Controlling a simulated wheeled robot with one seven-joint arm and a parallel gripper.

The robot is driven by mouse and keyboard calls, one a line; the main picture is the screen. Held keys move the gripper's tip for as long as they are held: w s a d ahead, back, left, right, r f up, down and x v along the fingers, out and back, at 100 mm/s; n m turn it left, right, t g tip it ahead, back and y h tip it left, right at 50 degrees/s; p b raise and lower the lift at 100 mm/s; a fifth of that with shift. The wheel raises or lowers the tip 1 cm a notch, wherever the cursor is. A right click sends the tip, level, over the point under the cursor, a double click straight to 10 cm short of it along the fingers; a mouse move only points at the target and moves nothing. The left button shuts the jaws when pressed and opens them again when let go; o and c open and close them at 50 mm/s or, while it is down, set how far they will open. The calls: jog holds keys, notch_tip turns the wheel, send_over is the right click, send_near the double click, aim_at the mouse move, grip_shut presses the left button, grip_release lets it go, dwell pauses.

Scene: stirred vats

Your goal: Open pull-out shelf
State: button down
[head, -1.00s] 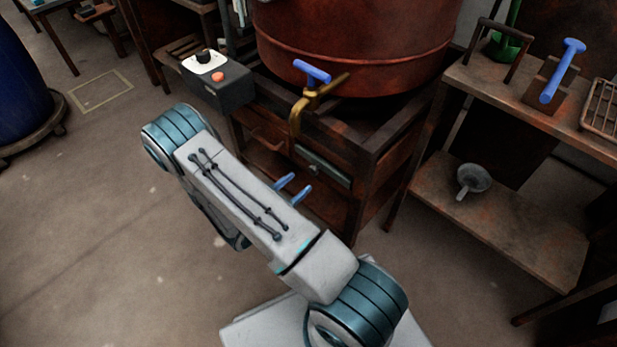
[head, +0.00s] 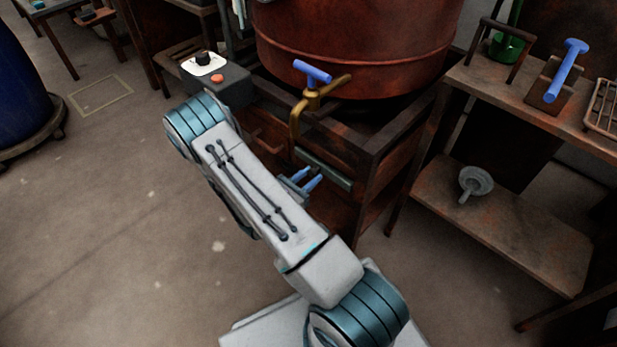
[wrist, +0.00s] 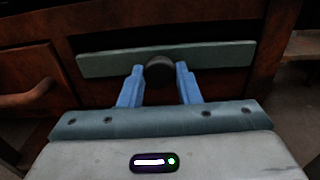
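The pull-out shelf (head: 325,168) shows as a narrow grey-green front in the dark wooden stand under the vat. In the wrist view its front (wrist: 225,56) spans the opening, with a dark round knob (wrist: 160,68) at its middle. It looks pushed in. My gripper (head: 311,178) is close in front of it in the head view. In the wrist view my gripper's blue fingers (wrist: 160,72) are apart, one on each side of the knob. I cannot tell whether they touch it. The knob is hidden in the head view.
A brown drawer handle (wrist: 28,95) sticks out to the left of the shelf. A brass tap (head: 300,112) with a blue handle hangs above it. A grey control box (head: 220,84) is at upper left. A side table (head: 500,92) stands right.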

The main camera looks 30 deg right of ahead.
jog(key=p+v, duration=0.2)
jog(key=v, duration=1.6)
jog(key=shift+a, duration=0.25)
jog(key=shift+s, duration=0.1)
jog(key=c, duration=1.1)
grip_release()
jog(key=shift+o, duration=0.2)
jog(key=p+v, duration=0.2)
jog(key=v, duration=1.1)
jog(key=shift+a+p, duration=0.35)
jog(key=shift+p, duration=0.05)
jog(key=shift+s+r, duration=0.1)
jog(key=shift+s, duration=0.05)
